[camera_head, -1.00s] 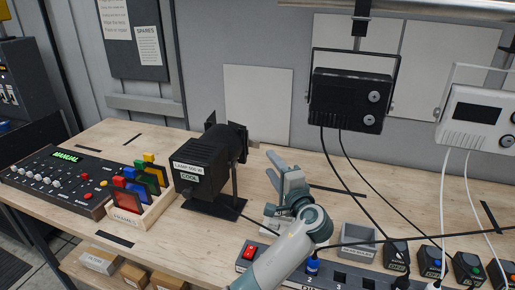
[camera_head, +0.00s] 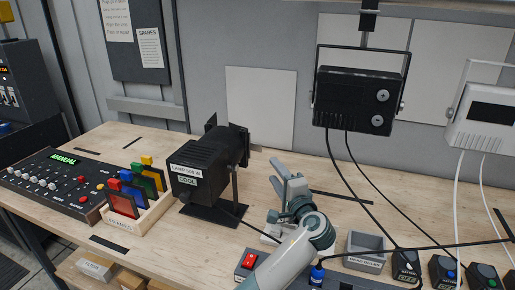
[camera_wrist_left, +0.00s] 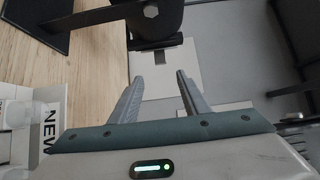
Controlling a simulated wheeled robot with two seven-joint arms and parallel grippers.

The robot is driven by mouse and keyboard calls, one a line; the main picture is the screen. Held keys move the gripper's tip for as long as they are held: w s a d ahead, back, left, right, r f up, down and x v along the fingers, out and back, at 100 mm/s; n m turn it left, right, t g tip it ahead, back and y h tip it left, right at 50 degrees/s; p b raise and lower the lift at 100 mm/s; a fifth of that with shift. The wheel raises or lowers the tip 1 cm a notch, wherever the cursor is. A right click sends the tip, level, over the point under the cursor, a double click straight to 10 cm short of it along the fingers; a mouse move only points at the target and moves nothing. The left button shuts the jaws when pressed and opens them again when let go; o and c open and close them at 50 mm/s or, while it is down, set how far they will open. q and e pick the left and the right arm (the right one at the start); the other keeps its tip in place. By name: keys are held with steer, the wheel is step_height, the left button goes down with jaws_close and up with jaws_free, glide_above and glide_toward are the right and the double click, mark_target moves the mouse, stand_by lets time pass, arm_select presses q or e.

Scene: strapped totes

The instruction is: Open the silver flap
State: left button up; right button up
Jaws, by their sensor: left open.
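The black stage lamp (camera_head: 203,162) stands on the bench with its front turned right, labelled LAMP 500 W and COOL. Dark flaps (camera_head: 240,145) show at its front. A small light grey piece (camera_head: 257,147) shows at its right edge; I cannot tell if it is the silver flap. My left gripper (camera_head: 286,171) is open and empty, to the right of the lamp and apart from it. In the left wrist view the open fingers (camera_wrist_left: 160,77) point toward dark lamp parts (camera_wrist_left: 155,22), with a gap between. My right gripper is not in view.
A control panel (camera_head: 55,182) and a rack of colored filters (camera_head: 140,212) stand at left. A black floodlight (camera_head: 358,100) and a white one (camera_head: 490,120) hang at right, their cables crossing the bench. A grey bin (camera_head: 366,262) and a red switch (camera_head: 248,261) lie near my arm.

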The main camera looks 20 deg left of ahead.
mark_target(257, 148)
arm_select(q)
steer(key=p+x, duration=0.4)
steer(key=x, duration=1.1)
steer(key=shift+a+r, duration=0.1)
steer(key=shift+w+a+p, duration=0.35)
steer(key=shift+w+a, duration=0.05)
steer(key=shift+w, duration=0.15)
jaws_close()
